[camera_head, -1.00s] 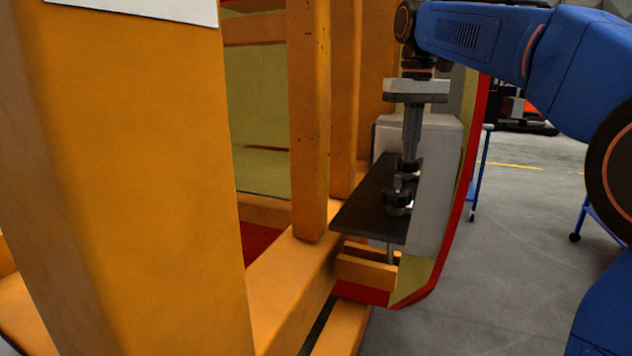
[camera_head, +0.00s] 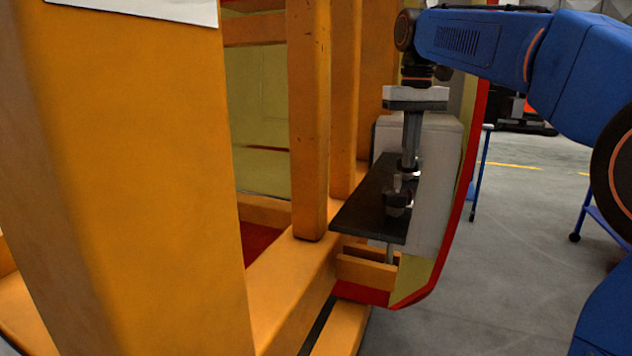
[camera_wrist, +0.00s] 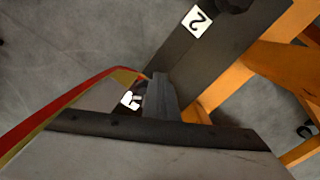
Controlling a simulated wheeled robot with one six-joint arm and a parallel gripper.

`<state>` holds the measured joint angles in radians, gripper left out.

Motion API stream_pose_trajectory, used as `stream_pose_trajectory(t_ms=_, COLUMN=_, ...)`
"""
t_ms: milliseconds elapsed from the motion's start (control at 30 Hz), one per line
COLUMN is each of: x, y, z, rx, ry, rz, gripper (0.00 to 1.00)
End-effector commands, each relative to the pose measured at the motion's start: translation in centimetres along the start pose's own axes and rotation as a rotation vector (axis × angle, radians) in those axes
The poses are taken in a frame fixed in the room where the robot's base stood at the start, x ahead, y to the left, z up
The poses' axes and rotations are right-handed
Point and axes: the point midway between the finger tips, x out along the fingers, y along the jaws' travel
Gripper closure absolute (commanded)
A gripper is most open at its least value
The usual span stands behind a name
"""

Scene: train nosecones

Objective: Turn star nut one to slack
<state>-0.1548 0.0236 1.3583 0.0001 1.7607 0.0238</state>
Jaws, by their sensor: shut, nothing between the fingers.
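Two dark star nuts sit on a dark plate (camera_head: 358,216). In the head view the nearer nut (camera_head: 397,198) shows in front, and the farther one is mostly hidden behind my fingers. My gripper (camera_head: 409,168) points down at the farther nut, with its fingers shut and nothing between them. In the wrist view my gripper (camera_wrist: 156,82) covers most of the nut beside a partly hidden white label (camera_wrist: 130,100), likely star nut one. Label 2 (camera_wrist: 197,21) lies near the other nut (camera_wrist: 233,4) at the top. I cannot tell whether the fingers touch the nut.
Orange posts (camera_head: 310,120) and beams stand left of the plate. A pale block (camera_head: 440,185) and a red-edged yellow shell (camera_head: 466,200) stand close on its right. Grey floor (camera_head: 520,270) is open farther right, with a blue trolley (camera_head: 592,215) at the edge.

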Motion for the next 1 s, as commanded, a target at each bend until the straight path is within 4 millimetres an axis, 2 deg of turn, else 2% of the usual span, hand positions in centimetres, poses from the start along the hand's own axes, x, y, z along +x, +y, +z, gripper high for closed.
stream_pose_trajectory(t_ms=1000, x=0.0, y=2.0, z=0.3, rx=0.001, ry=0.002, rz=0.0, gripper=1.0)
